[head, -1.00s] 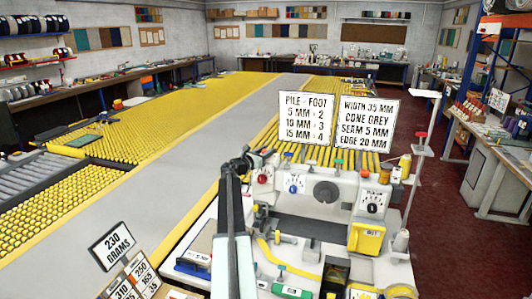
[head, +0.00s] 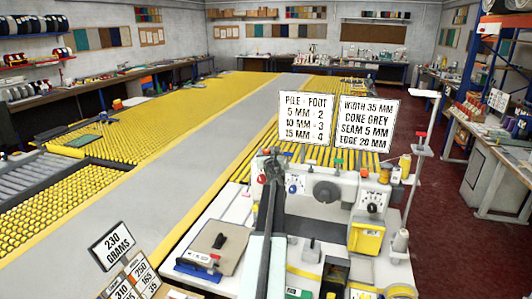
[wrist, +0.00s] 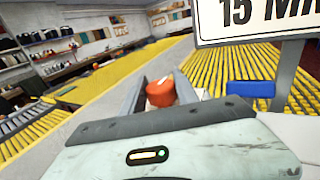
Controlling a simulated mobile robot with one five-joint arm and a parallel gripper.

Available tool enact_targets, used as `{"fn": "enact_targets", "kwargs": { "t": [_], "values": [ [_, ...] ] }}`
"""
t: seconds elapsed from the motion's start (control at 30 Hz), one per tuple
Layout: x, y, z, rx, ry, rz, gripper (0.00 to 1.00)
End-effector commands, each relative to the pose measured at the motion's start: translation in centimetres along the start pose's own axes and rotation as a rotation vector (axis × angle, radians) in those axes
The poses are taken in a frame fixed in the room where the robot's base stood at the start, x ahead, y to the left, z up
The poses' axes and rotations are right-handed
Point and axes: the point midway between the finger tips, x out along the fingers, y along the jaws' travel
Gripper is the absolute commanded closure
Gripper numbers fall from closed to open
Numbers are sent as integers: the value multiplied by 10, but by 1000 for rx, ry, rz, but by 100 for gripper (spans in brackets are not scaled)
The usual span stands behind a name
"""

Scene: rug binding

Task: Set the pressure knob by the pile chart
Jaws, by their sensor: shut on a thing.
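The machine head (head: 335,195) stands at right of centre in the head view. My gripper (head: 271,160) is at its left end. In the wrist view my gripper (wrist: 160,92) has its fingers either side of an orange-red knob (wrist: 160,94) with a pale mark on top, and is shut on it. In the head view my arm mostly hides this knob. A white dial with a blue centre (head: 294,185) is just right of my gripper; its setting is too small to read. The pile chart (head: 305,117) reads 5 mm - 2, 10 mm - 3, 15 mm - 4.
A second sign (head: 366,123) gives width, cone, seam and edge. A black handwheel (head: 326,191) and thread cones (head: 400,240) are on the right. A yellow roller table stretches behind.

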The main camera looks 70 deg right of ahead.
Motion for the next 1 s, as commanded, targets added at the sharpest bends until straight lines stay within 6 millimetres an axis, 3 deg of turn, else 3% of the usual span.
{"fn": "enact_targets", "kwargs": {
  "t": [0.7, 0.73, 0.77, 0.8, 1.0],
  "values": [
    [1, 0, 1, 1, 0, 68, 100],
    [1, 0, 1, 1, 0, 68, 55],
    [1, 0, 1, 1, 0, 68, 47],
    [1, 0, 1, 1, 0, 68, 42],
    [1, 0, 0, 0, 0, 69, 42]
  ]
}}
